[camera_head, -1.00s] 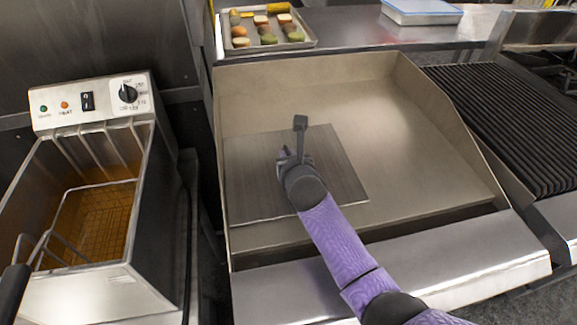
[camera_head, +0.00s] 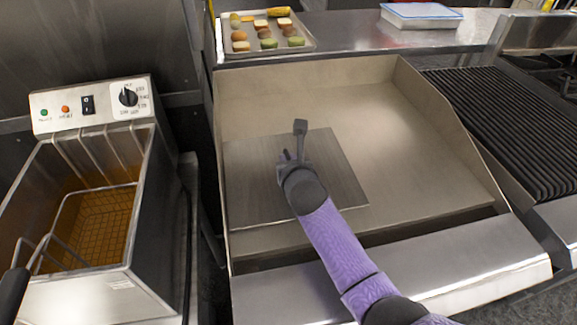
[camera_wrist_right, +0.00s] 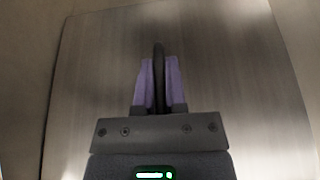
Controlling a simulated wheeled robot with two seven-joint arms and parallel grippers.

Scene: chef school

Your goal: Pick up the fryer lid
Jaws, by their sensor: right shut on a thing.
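The fryer lid (camera_head: 335,165) is a flat grey metal plate with an upright dark handle (camera_head: 300,130). It is over the griddle surface; I cannot tell whether it touches it. My right gripper (camera_head: 292,160) is at the handle, above the middle of the lid. In the right wrist view, its purple fingers (camera_wrist_right: 159,82) are shut on the dark handle (camera_wrist_right: 159,60), with the lid's brushed plate (camera_wrist_right: 220,70) below. The fryer (camera_head: 165,190) stands open at the left, with a wire basket (camera_head: 98,225) in its brownish oil. My left gripper is not in view.
The griddle (camera_head: 420,180) has raised walls at its back and sides. A tray of food (camera_head: 310,47) and a blue-and-white container (camera_head: 420,14) sit on the back counter. A black grill grate (camera_head: 510,120) is at the right. The basket's dark handle (camera_head: 14,292) sticks out front left.

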